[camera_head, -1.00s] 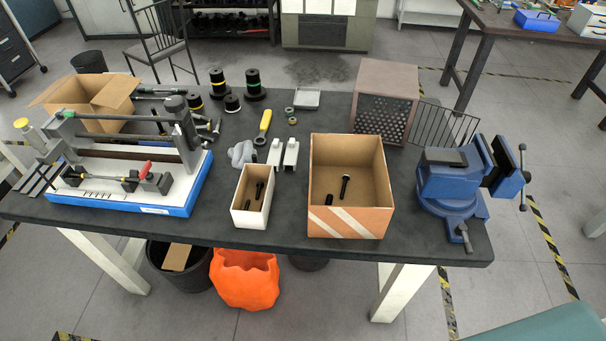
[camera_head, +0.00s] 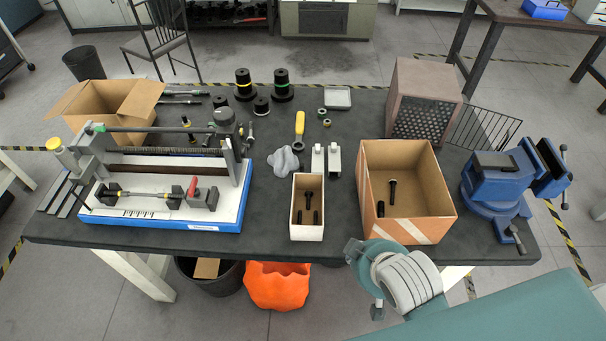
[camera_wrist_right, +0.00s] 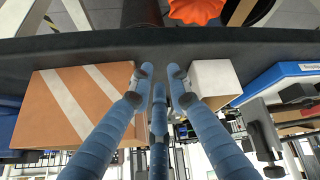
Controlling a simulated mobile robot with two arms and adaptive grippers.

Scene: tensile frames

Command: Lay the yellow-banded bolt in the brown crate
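The brown crate (camera_head: 436,205) is an open box with pale diagonal stripes on its front, right of the table's middle. Two dark bolts lie in it, with no yellow visible on them. A small dark upright piece with a yellowish mark, perhaps the yellow-banded bolt (camera_head: 187,122), stands behind the grey machine; it is too small to be certain. My right gripper (camera_head: 362,265) is in front of the table edge, near the crate's front. In the right wrist view, its blue fingers (camera_wrist_right: 160,76) are apart and empty, between crate and white box. My left gripper is out of view.
A white box (camera_head: 308,228) holding dark bolts stands left of the crate. A blue vise (camera_head: 497,185) stands right of it. The grey machine (camera_head: 160,205) fills the left. Black spools (camera_head: 282,88), a yellow-handled tool (camera_head: 299,124) and a mesh-fronted box (camera_head: 422,95) stand behind.

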